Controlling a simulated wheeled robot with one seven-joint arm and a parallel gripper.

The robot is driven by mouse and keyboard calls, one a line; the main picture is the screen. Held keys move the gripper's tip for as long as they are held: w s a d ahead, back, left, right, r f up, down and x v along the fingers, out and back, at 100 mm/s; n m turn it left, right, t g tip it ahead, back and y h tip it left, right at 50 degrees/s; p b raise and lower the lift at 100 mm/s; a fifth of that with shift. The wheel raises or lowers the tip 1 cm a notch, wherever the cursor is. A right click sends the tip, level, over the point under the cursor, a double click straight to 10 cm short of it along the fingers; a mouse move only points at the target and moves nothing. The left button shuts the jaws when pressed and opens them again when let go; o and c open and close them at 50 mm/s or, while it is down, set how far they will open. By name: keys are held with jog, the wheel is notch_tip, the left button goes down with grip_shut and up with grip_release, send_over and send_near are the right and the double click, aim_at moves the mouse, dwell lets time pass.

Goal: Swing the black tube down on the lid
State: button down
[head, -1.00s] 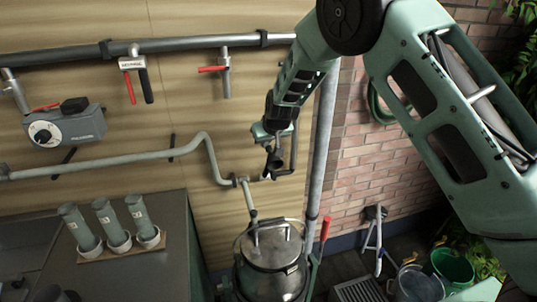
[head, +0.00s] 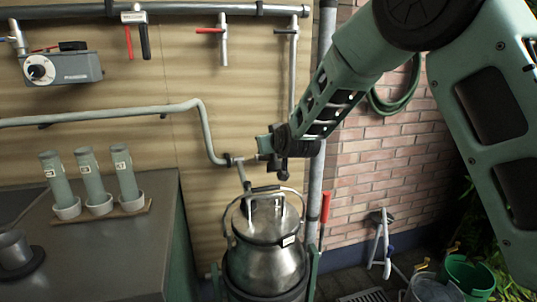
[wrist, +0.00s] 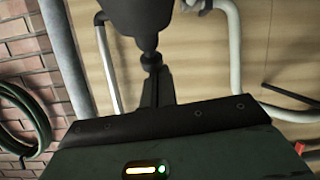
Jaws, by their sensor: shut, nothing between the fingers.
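My gripper (head: 268,145) is shut and empty near the wall, above the churn, beside the grey pipe's lower joint. A black tube-like piece (head: 283,173) hangs just below my gripper; in the wrist view it appears as a thick black cylinder (wrist: 140,15) tapering towards my fingers. I cannot tell whether my fingers touch it. The metal lid (head: 268,222) sits on the churn below, under a dark arched handle. The lid does not show clearly in the wrist view.
A red-handled lever (head: 325,207) stands right of the churn (head: 265,265). The wall pipe (head: 120,115) runs left. A green hose (head: 400,95) hangs on the brick wall.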

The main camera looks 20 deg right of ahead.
aim_at(274, 163)
jog(key=s+f+t+b, duration=0.1)
jog(key=b, duration=0.2)
jog(key=f+t+b, duration=0.1)
jog(key=f+b, duration=0.1)
jog(key=s+f+t+b, duration=0.1)
jog(key=f+b, duration=0.1)
jog(key=b, duration=0.1)
jog(key=shift+s+f+b, duration=0.1)
jog(key=shift+s+b, duration=0.2)
jog(key=shift+b, duration=0.05)
jog(key=shift+s+f+b, duration=0.35)
jog(key=shift+f+b, duration=0.35)
jog(key=shift+b, duration=0.55)
jog(key=shift+s, duration=0.1)
jog(key=s+r, duration=0.1)
jog(key=s, duration=1.6)
jog(key=shift+s+d, duration=0.15)
jog(key=shift+d, duration=0.2)
jog(key=shift+r, duration=0.1)
